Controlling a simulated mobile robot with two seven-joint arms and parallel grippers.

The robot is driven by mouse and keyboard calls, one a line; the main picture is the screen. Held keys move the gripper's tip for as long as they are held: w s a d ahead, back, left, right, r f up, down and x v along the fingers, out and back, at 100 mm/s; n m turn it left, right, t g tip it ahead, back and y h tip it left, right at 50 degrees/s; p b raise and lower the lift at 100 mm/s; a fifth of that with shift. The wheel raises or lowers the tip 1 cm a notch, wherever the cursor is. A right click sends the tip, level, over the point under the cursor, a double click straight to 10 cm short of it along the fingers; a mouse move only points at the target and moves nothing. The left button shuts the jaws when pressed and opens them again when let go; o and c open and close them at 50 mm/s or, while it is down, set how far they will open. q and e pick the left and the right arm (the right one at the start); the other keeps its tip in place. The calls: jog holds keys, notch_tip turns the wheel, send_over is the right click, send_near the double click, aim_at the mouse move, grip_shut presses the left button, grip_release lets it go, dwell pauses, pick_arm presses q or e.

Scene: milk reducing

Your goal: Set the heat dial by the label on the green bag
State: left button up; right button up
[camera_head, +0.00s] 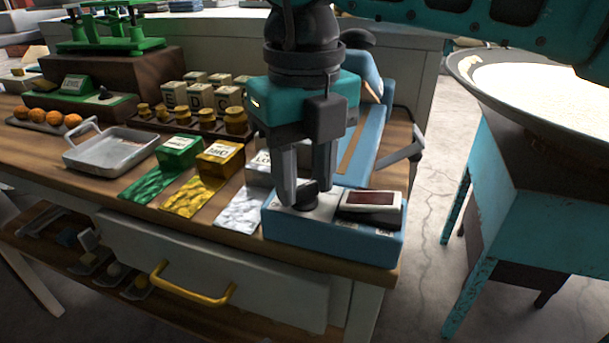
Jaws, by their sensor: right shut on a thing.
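A blue box (330,238) stands at the front right corner of the wooden counter. A dark dial (300,200) sits on its top, left of a dark display with a pale frame (370,199). My right gripper (304,190) comes down from above and is shut on the dial. The fingers partly hide it, and I cannot tell its setting. The green bag (160,175) lies on the counter further left, its label (178,143) too small to read. A yellow bag (198,180) and a silver bag (241,208) lie to its right. My left gripper is not in view.
A grey metal pan (108,148), brass weights (235,119) and lettered blocks (200,95) stand left and behind. A green scale (108,40) is at the back left. A drawer with a yellow handle (190,289) is below. A teal stand with a round pale top (540,88) is at right.

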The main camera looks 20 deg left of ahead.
aim_at(304, 185)
jog(key=shift+r+m, duration=0.1)
jog(key=shift+m, duration=0.5)
jog(key=o, duration=0.8)
jog(key=shift+c, duration=0.2)
notch_tip(304, 185, up, 13)
jog(key=p, duration=0.2)
jog(key=shift+p, duration=0.4)
